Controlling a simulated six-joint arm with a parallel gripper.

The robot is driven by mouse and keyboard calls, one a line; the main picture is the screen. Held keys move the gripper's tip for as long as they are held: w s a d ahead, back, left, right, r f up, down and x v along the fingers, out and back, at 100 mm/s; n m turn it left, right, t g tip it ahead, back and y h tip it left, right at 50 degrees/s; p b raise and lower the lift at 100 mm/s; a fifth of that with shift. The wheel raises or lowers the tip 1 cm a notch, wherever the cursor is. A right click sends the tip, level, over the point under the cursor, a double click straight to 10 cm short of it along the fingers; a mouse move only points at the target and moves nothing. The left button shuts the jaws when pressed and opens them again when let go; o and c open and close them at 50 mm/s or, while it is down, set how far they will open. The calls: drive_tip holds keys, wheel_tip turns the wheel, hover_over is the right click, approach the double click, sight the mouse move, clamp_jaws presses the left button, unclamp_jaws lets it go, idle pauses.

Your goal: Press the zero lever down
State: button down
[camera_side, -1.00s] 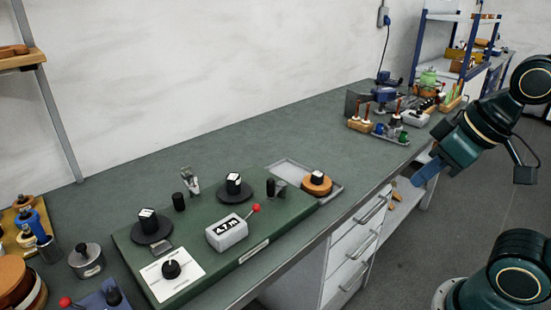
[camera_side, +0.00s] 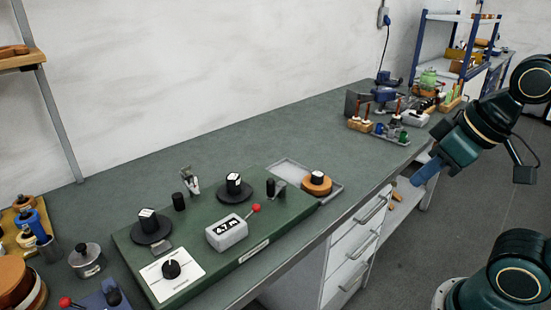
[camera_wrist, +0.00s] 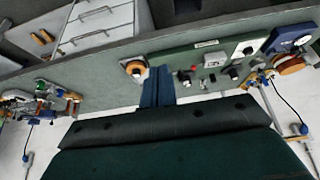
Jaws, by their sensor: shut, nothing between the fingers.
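The lever with a red ball knob (camera_side: 255,207) sticks up at a slant from the right end of a pale grey counter box (camera_side: 227,233) on the green board. The red knob also shows in the wrist view (camera_wrist: 194,68). My gripper (camera_side: 419,183) is shut and empty, with blue fingers, in the air off the front edge of the bench, well right of the lever. In the wrist view, my blue fingers (camera_wrist: 158,70) stand left of the red knob.
The green board (camera_side: 200,276) also carries black posts, two dark spools and a white dial plate (camera_side: 173,276). A grey tray (camera_side: 334,196) with a copper-coloured roll (camera_side: 317,183) lies at its right end. The bench between tray and far tools is clear.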

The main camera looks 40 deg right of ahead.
drive_tip(key=w+a+f+n, duration=0.2)
drive_tip(key=w+a+n, duration=0.2)
drive_tip(key=w, duration=0.6)
drive_tip(key=w+a+f+n+y, duration=0.1)
drive_tip(key=w+a+f+n, duration=0.2)
drive_tip(key=w+a+n, duration=0.2)
drive_tip(key=w+a+f+n+t+y, duration=0.1)
drive_tip(key=w+a+f+n, duration=0.1)
drive_tip(key=w+a+n, duration=0.3)
drive_tip(key=w+n, duration=0.4)
drive_tip(key=w, duration=0.7)
drive_tip(key=shift+f+n, duration=0.15)
drive_tip(key=shift+n, duration=0.15)
drive_tip(key=shift+f, duration=0.1)
hover_over(250, 214)
drive_tip(key=d, duration=0.1)
drive_tip(key=shift+s+f, duration=0.15)
drive_tip(key=shift+f, duration=1.85)
drive_tip(key=shift+s+f, duration=0.15)
drive_tip(key=shift+f, duration=1.8)
